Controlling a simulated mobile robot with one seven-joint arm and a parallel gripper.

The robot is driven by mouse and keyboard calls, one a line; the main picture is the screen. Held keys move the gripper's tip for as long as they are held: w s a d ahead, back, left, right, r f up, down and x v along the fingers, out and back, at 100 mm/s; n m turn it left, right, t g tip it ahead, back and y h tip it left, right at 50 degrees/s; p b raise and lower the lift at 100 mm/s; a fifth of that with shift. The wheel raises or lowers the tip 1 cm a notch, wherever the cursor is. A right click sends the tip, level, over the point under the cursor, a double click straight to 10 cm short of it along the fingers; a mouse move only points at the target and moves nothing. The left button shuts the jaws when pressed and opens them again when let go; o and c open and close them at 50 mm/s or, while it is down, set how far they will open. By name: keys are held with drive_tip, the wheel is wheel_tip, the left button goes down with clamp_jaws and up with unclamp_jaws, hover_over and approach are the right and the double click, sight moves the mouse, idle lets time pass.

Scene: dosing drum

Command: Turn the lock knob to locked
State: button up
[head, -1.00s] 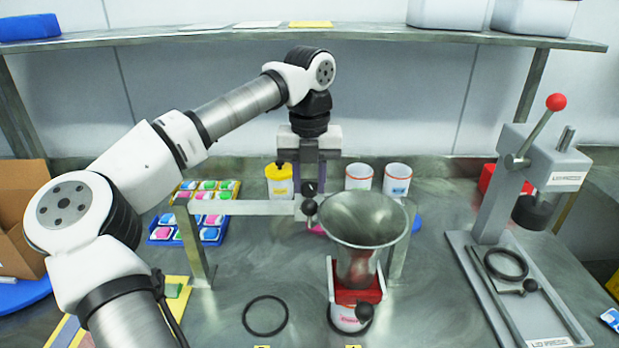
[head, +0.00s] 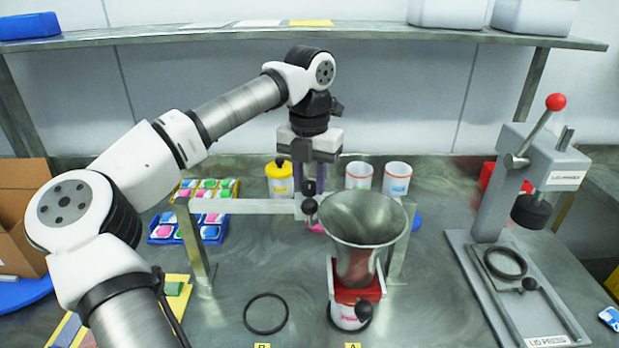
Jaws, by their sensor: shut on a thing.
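My gripper (head: 309,177) points straight down from behind the frame, shut on the lock knob. Its fingers partly hide the knob, and I cannot read the knob's locked or unlocked marking.
Blue and yellow trays (head: 188,238) of coloured packets lie left of the frame. A yellow jar (head: 279,180) and two white cups (head: 397,178) stand behind. A lid press (head: 500,200) stands right.

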sight(310, 184)
drive_tip(key=shift+r, duration=0.1)
drive_tip(key=o, duration=1)
drive_tip(key=shift+c, duration=0.2)
wheel_tip(310, 184, up, 14)
drive_tip(key=b, duration=0.1)
